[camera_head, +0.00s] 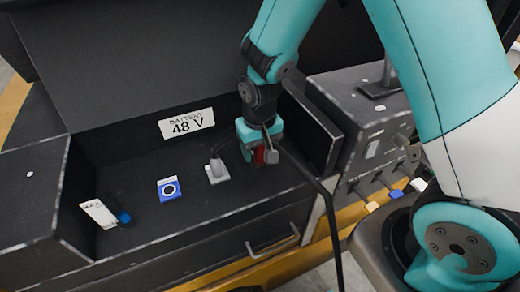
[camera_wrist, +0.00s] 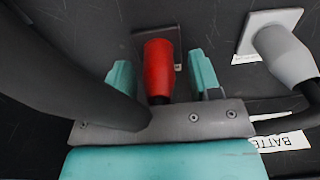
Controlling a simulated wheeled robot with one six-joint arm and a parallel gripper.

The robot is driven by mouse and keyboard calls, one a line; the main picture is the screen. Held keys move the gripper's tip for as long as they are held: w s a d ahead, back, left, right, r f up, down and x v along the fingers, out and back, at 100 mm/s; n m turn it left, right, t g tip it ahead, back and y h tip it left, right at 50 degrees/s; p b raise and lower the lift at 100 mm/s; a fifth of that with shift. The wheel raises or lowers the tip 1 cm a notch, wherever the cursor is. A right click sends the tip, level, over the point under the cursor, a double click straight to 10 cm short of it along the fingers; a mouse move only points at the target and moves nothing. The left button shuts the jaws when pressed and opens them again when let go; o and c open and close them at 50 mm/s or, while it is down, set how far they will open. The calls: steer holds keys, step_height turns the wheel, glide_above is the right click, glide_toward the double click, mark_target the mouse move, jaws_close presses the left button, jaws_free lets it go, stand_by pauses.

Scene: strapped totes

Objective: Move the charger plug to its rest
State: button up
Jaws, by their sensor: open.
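A red plug (camera_wrist: 158,68) stands on a dark square plate (camera_wrist: 172,40) in the wrist view. My gripper (camera_wrist: 162,76) is open, with one teal finger on each side of the red plug and a gap showing on both sides. In the head view my gripper (camera_head: 259,148) reaches down over the red plug (camera_head: 260,156), which is mostly hidden behind it. A grey plug (camera_head: 217,164) sits on a pale square plate to the left; it also shows in the wrist view (camera_wrist: 287,55). A blue square plate with a dark round centre (camera_head: 169,188) lies farther left and holds no plug.
A thick black cable (camera_head: 322,190) runs from near my gripper over the front edge; a black cable crosses close to the wrist camera (camera_wrist: 75,80). An upright dark panel (camera_head: 312,130) stands close at right. A white card (camera_head: 98,213) and small blue cylinder (camera_head: 122,215) are at left.

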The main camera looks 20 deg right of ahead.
steer(key=shift+s+d+f, duration=0.2)
steer(key=shift+s+f, duration=0.3)
steer(key=shift+f, duration=0.35)
jaws_close()
steer(key=shift+r, duration=0.1)
steer(key=shift+w+r+g+p, duration=0.25)
steer(key=shift+r+g+p, duration=0.05)
steer(key=shift+r+p, duration=0.75)
steer(key=shift+w+r+p, duration=0.1)
steer(key=shift+r+p, duration=0.9)
steer(key=shift+r, duration=0.2)
steer(key=shift+r+p, duration=0.8)
steer(key=shift+r, duration=0.15)
step_height(320, 180, up, 6)
steer(key=p, duration=0.5)
